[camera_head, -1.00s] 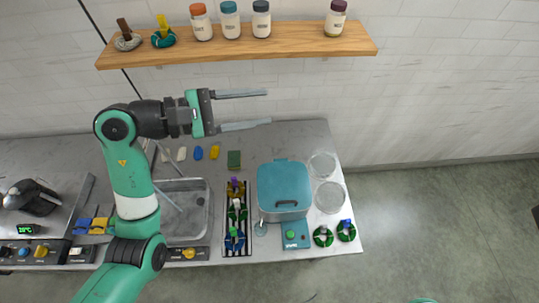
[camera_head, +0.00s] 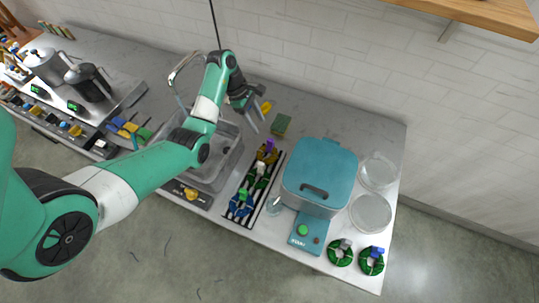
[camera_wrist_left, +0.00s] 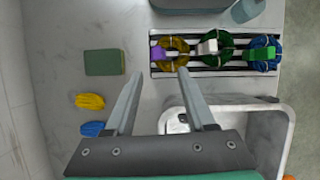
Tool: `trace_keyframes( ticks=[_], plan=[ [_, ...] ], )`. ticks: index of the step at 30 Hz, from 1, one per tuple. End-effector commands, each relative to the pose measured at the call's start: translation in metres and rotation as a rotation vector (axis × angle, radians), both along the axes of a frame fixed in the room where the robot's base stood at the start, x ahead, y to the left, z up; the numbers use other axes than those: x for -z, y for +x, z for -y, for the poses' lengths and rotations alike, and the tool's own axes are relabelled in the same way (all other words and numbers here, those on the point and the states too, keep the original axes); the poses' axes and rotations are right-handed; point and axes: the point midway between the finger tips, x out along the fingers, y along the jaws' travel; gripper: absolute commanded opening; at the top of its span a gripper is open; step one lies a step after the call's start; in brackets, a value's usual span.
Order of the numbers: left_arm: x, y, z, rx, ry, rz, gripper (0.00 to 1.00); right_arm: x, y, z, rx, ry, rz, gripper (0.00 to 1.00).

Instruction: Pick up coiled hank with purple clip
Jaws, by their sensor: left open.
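The coiled hank with a purple clip (camera_head: 264,156) is yellow-brown and lies at the far end of a striped rack on the counter. In the left wrist view this hank (camera_wrist_left: 176,49) is at the left end of the rack, just beyond the fingertips, with the purple clip (camera_wrist_left: 157,53) on its left side. My left gripper (camera_head: 259,125) is open and empty above the counter, behind the hank in the head view. In the wrist view its fingertips (camera_wrist_left: 160,74) are apart, with the hank ahead and slightly right. My right gripper is not in view.
The rack (camera_head: 234,221) also holds a green hank (camera_wrist_left: 216,50) with a white clip and a blue hank (camera_wrist_left: 263,57) with a green clip. A sink (camera_wrist_left: 288,108), a green sponge (camera_wrist_left: 104,62) and a teal lidded box (camera_head: 319,170) stand nearby. Two green hanks lie at the front right.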

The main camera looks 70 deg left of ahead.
Motion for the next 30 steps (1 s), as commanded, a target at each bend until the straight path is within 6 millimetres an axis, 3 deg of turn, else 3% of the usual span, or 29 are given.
trace_keyframes(
  ticks=[7, 14, 24, 30],
  plan=[
    [0.046, 0.013, 0.013, 0.003, -0.001, -0.001, 0.55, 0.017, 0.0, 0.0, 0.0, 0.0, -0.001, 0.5],
    [0.054, 0.017, 0.016, 0.002, 0.0, 0.0, 0.55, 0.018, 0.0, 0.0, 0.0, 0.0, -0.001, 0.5],
    [0.098, 0.036, 0.028, 0.004, -0.001, 0.0, 0.55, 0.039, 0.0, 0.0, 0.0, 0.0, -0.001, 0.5],
    [0.099, 0.037, 0.028, 0.002, 0.001, 0.001, 0.55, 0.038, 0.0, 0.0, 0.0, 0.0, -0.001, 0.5]
  ],
)
